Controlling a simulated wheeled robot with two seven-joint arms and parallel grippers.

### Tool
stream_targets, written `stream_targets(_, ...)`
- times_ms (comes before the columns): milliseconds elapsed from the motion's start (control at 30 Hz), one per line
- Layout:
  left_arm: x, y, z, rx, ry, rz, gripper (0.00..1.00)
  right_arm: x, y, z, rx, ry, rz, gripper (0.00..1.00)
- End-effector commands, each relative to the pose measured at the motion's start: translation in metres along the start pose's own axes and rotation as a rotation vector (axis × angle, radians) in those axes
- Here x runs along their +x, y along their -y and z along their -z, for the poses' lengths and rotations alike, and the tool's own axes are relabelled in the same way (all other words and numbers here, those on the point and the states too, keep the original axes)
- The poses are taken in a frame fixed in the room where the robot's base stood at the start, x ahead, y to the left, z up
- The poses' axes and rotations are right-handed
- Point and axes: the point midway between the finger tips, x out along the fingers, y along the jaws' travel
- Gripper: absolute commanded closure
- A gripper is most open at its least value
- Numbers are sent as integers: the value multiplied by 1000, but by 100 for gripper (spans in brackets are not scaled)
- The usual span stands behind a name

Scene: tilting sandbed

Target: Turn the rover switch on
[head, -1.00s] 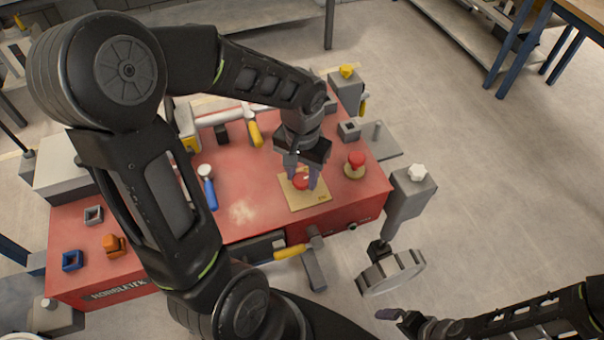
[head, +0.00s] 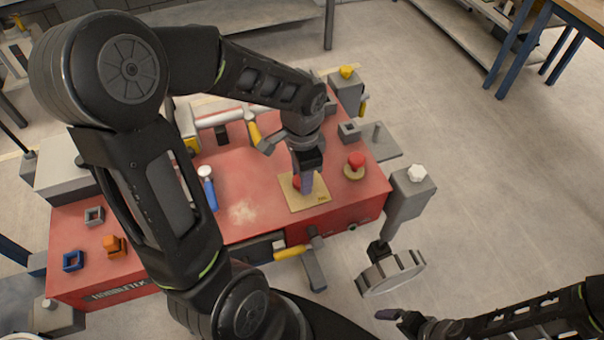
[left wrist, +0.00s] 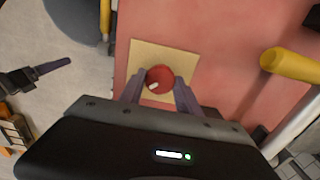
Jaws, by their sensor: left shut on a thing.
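The rover switch is a red round knob (left wrist: 160,79) with a white mark, on a square tan plate (left wrist: 185,58) on the red bed's top. In the head view the knob (head: 297,183) is mostly hidden behind my left gripper (head: 304,184), and the plate (head: 318,200) shows around it. In the left wrist view the two fingers stand on either side of the knob, shut on it. The white mark points to the lower left there. My right gripper (head: 398,316) is at the lower right of the head view, away from the bed, and its opening is unclear.
A red mushroom-shaped button (head: 355,160) stands right of the plate. A grey post with a white knob (head: 417,173) and a grey handwheel (head: 391,272) are at the bed's right front. A yellow-handled lever (head: 291,252) sticks out in front. A blue-handled tool (head: 210,193) lies left.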

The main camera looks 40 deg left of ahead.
Motion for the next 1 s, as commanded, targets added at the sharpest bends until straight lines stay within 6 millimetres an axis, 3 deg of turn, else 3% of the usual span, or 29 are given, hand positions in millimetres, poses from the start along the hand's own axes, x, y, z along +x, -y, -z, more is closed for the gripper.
stream_targets(433,0,0,0,17,0,1,100,0,0,0,0,0,0,0)
stream_targets(467,0,0,0,17,0,1,60,0,0,0,0,0,0,0)
stream_targets(700,0,0,0,16,0,1,40,0,0,0,0,0,0,0)
stream_targets(1000,-1,0,0,15,0,1,39,0,0,0,0,0,0,0)
